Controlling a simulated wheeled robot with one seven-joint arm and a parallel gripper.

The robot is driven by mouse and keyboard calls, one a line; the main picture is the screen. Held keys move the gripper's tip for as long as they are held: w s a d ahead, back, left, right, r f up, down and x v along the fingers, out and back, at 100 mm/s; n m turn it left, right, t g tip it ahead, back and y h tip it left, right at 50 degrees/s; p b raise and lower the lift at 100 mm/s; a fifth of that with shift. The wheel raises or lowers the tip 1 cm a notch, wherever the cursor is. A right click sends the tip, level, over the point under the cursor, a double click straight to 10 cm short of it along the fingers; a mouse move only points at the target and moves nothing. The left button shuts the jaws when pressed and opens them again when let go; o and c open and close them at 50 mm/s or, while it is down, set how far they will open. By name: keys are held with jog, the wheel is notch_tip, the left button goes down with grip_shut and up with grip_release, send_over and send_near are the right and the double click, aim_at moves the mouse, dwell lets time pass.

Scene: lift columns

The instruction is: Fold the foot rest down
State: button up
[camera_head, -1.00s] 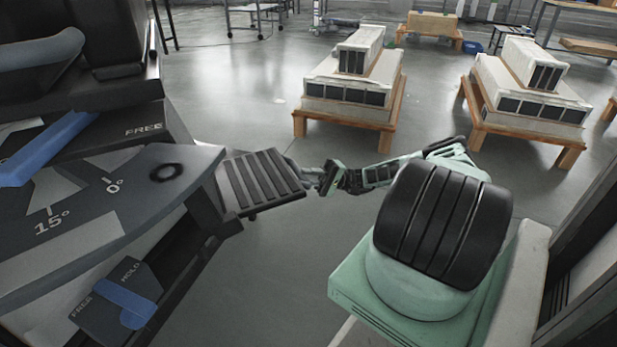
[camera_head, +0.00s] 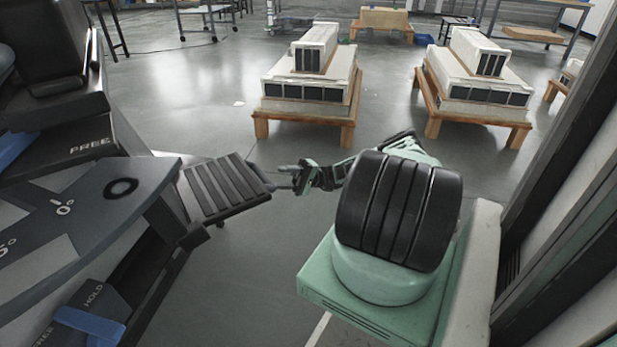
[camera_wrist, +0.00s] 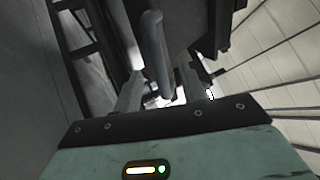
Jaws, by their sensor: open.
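The foot rest (camera_head: 228,187) is a black ribbed panel sticking out from the side of the large dark grey chair-like unit at left, sloping slightly. My gripper (camera_head: 283,174) is just beyond its right far corner in the head view, fingers pointing left towards it. It is open. I cannot tell whether a finger touches the panel. In the wrist view, the two fingers of my gripper (camera_wrist: 163,88) are apart. A dark rounded bar (camera_wrist: 153,42) reaches down towards the gap between them; I cannot tell which part it is.
The unit carries a dial plate (camera_head: 70,205) marked with degrees, and a lower blue lever (camera_head: 90,325) marked FREE and HOLD. White machines on wooden pallets (camera_head: 305,120) stand behind my arm. A dark upright frame (camera_head: 560,190) is at right. The floor around the foot rest is open.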

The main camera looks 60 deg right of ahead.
jog(key=b+v, duration=0.8)
jog(key=v, duration=0.5)
jog(key=shift+f, duration=0.2)
